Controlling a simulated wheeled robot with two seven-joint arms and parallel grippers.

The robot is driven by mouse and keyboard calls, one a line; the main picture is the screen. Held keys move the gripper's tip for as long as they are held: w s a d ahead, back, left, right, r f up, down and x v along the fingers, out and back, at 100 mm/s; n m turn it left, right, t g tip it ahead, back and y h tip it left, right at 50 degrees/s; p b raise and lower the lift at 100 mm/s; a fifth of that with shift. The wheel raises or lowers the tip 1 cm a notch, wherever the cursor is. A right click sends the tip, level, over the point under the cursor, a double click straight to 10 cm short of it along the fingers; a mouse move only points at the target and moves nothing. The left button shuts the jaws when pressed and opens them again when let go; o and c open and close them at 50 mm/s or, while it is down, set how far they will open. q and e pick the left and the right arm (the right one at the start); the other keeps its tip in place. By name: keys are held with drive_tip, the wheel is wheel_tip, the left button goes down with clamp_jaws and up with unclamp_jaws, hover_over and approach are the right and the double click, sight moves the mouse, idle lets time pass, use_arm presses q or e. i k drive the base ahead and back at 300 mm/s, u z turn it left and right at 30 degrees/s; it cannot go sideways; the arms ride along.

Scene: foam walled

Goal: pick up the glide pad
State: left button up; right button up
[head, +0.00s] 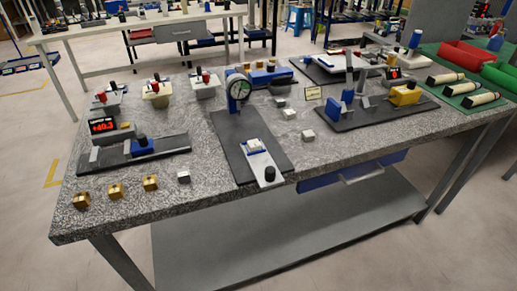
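No part is clearly marked as the glide pad. Several small pale blocks could be it. One whitish block (308,135) lies on the bare speckled table top, right of the central dark plate. Another pale block (289,114) lies just behind it, and a greyer one (280,102) lies farther back. A white piece (254,145) sits on the slide of the dial gauge fixture (238,90). A small grey metal block (184,177) lies near the front left. Neither of my grippers is in view.
The speckled table (220,190) carries a fixture with a red display (103,126) at left and a blue and yellow fixture (403,96) at right. Several brass blocks (115,190) line the front left. Red bins (465,55) stand far right. The front right table top is clear.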

sight(254, 144)
drive_tip(key=z, duration=2.2)
drive_tip(key=i, duration=0.7)
drive_tip(key=u, duration=2.7)
